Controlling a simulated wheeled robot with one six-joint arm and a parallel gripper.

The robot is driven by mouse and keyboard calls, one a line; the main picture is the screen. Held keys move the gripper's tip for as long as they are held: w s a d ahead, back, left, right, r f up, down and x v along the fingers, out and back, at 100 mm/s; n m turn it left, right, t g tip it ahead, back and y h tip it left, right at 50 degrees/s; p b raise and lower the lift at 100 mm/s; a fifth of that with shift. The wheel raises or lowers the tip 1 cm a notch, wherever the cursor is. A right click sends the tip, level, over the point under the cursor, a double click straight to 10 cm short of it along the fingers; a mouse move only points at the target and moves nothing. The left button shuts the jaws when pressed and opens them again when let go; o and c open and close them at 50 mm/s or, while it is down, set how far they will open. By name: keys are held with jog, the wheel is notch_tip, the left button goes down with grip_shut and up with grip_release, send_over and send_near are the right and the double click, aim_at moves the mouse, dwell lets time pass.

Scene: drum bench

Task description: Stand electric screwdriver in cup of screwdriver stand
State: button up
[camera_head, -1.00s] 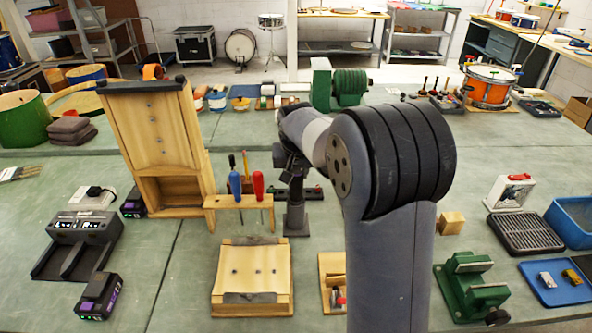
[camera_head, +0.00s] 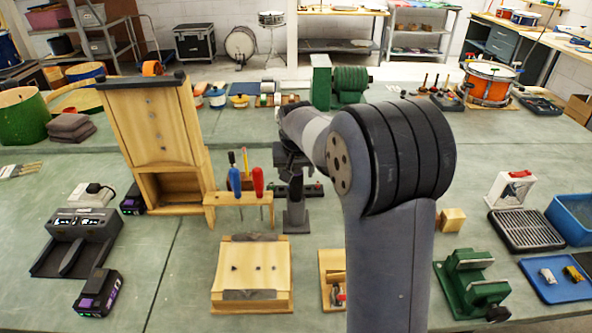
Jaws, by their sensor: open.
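My gripper (camera_head: 291,166) is at the end of my arm, left of the picture's middle and pointing down. It is small and dark, and its fingers are hard to make out. Directly below it is a dark grey upright post on a square base, which looks like the screwdriver stand (camera_head: 296,220). My gripper overlaps the top of this post in the picture, so I cannot tell whether they touch. I cannot clearly make out the electric screwdriver or the inside of the cup. My arm hides part of the bench.
A wooden rack (camera_head: 237,200) with blue and red screwdrivers stands left of the post. A tall wooden case (camera_head: 158,130) is farther left. A wooden block (camera_head: 251,272) lies in front, and a green vise (camera_head: 468,283) is on the right.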

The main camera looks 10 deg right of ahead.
jog(key=v, duration=1)
jog(key=shift+r+b, duration=0.35)
jog(key=shift+r, duration=0.05)
jog(key=shift+s, duration=0.1)
jog(key=x, duration=1)
jog(key=shift+f+p, duration=0.3)
jog(key=shift+p, duration=0.1)
jog(key=shift+r+p, duration=0.3)
jog(key=shift+f, duration=0.15)
